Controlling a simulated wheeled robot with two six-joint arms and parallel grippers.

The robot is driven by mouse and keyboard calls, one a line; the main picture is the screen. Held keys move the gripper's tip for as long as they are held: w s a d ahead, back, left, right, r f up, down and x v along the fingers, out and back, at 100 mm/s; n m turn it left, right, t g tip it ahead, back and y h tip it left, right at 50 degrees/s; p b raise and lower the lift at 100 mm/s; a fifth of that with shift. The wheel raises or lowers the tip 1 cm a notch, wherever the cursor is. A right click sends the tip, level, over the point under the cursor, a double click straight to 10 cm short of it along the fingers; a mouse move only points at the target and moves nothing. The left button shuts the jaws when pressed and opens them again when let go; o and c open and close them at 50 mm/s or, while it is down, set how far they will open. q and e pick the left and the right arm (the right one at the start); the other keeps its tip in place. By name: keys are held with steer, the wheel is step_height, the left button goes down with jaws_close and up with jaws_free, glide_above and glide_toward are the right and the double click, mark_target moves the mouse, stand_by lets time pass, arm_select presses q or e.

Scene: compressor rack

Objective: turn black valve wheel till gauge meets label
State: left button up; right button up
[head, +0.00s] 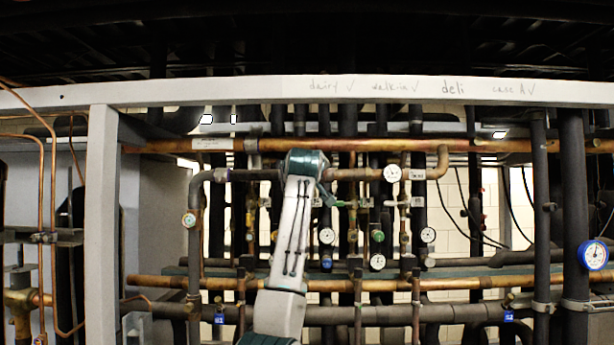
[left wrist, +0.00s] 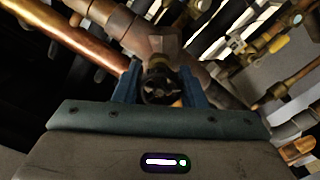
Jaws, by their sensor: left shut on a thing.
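In the left wrist view the black valve wheel (left wrist: 160,92) sits on a brown valve body (left wrist: 158,45) joined to a large pipe. The two blue fingers of my left gripper (left wrist: 160,80) stand on either side of the wheel and are shut on it. In the head view my left arm rises in front of the rack and hides the wheel and my fingers. Several white dial gauges show, among them an upper one (head: 392,173) and a large blue-rimmed one (head: 593,255) at the right. Their needles are too small to read. My right gripper is not in view.
A white beam (head: 230,92) with handwritten words crosses the top, and a white post (head: 101,220) stands at the left. A pale paper label (head: 212,144) is on the upper copper pipe. Copper and dark pipes crowd the space around my arm.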

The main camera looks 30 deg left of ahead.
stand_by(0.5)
arm_select(q)
steer(key=o, duration=1)
steer(key=shift+s, duration=0.1)
steer(key=shift+r, duration=0.1)
steer(key=shift+s+d+b, duration=0.2)
steer(key=shift+s+b, duration=0.05)
steer(key=shift+b, duration=0.1)
steer(key=b+v, duration=0.5)
steer(key=v, duration=0.5)
steer(key=shift+s, duration=0.15)
